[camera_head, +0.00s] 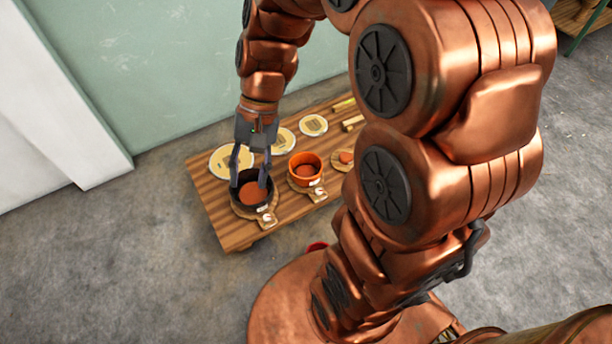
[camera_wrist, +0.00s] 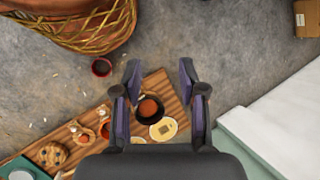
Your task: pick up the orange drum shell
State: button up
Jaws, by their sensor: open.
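The orange drum shell (camera_head: 305,169) is a small round open cup in the head view. It stands on a round wooden board on the low slatted table (camera_head: 222,219), right of a black drum shell (camera_head: 241,198). In the wrist view an orange piece (camera_wrist: 104,130), probably the same shell, shows beside my left-hand finger, which seems to hide part of it. My gripper (camera_head: 250,178) is open and points down over the black shell, left of the orange one. In the wrist view my gripper (camera_wrist: 160,73) has its fingers wide apart, with nothing held. Whether the fingers touch the black shell is unclear.
Pale round discs (camera_head: 313,125) lie along the table's back, with yellow bars (camera_head: 352,122) at its far end. A green wall (camera_head: 150,70) stands behind.

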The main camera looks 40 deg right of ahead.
jog(key=w+d+f+m+t+y+b, duration=0.25)
jog(key=w+f+m+y+b, duration=0.35)
jog(key=w+f, duration=0.7)
jog(key=m+t+b, duration=0.7)
jog(key=m+b, duration=0.4)
jog(key=b, duration=0.4)
send_over(315, 176)
jog(key=a, duration=1.2)
notch_tip(315, 176, down, 31)
jog(key=d+f+m+t+b, duration=0.1)
jog(key=d+f+m, duration=0.1)
jog(key=f, duration=0.3)
jog(key=s+d+f+m+t+h+b, duration=0.1)
jog(key=d+f+b, duration=0.1)
jog(key=d+f, duration=0.3)
jog(key=s+d+f+m+t+h+b, duration=0.1)
jog(key=d+f+m, duration=0.1)
jog(key=d+f, duration=0.2)
notch_tip(315, 176, down, 2)
jog(key=shift+s+d+f+m+b, duration=0.15)
jog(key=shift+m+b, duration=0.15)
jog(key=shift+w+a+f, duration=0.2)
jog(key=shift+w+f, duration=0.15)
jog(key=shift+t, duration=0.25)
jog(key=shift+f+b+x, duration=0.1)
jog(key=shift+b+x, duration=0.65)
jog(key=shift+x, duration=0.95)
jog(key=shift+f+b+x, duration=0.15)
jog(key=shift+b+x, duration=0.6)
jog(key=shift+x, duration=0.9)
